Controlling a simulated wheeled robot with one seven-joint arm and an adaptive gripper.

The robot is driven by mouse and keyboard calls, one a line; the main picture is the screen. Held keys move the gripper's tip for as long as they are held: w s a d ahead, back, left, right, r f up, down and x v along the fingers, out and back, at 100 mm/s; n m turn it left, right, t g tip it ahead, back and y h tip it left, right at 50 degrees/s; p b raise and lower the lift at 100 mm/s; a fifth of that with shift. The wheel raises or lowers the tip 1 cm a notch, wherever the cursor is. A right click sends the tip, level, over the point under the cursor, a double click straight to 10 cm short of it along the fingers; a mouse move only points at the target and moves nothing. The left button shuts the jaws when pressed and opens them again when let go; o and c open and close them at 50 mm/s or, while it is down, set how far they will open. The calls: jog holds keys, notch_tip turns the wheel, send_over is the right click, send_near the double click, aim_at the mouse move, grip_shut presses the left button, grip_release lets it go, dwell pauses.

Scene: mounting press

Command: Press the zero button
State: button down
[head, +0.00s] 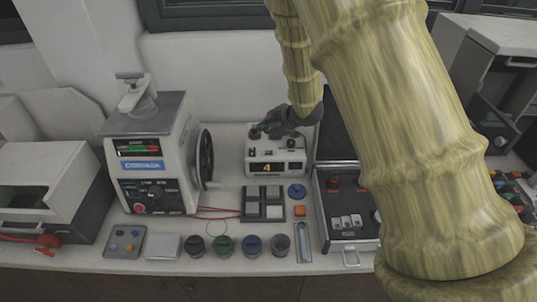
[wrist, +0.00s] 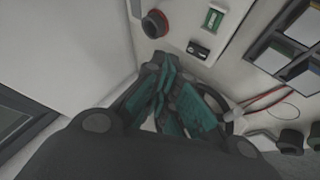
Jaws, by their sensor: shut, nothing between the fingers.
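A small white box (head: 262,145) stands at the back of the bench, with a display (head: 267,168) reading a yellow 4. My gripper (head: 268,127) is shut and empty over the box's top, close to a red button (head: 254,132). Whether the fingertips touch the box cannot be told.
A mounting press (head: 155,150) with a black handwheel (head: 205,157) stands left of the box. A tray of square blocks (head: 251,207), several round pots (head: 223,245) and an open case (head: 345,215) lie in front and right. My arm covers much of the right side.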

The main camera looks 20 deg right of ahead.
aim_at(267, 154)
jog(key=shift+f+b, duration=2.4)
jog(key=shift+f, duration=1.35)
jog(key=shift+f, duration=0.15)
jog(key=shift+f, duration=0.25)
jog(key=shift+f+b, duration=0.35)
jog(key=shift+b, duration=0.05)
jog(key=shift+r, duration=0.1)
jog(key=shift+r+p, duration=0.65)
jog(key=shift+r, duration=0.05)
jog(key=shift+r+p, duration=1.95)
jog(key=shift+r, duration=0.55)
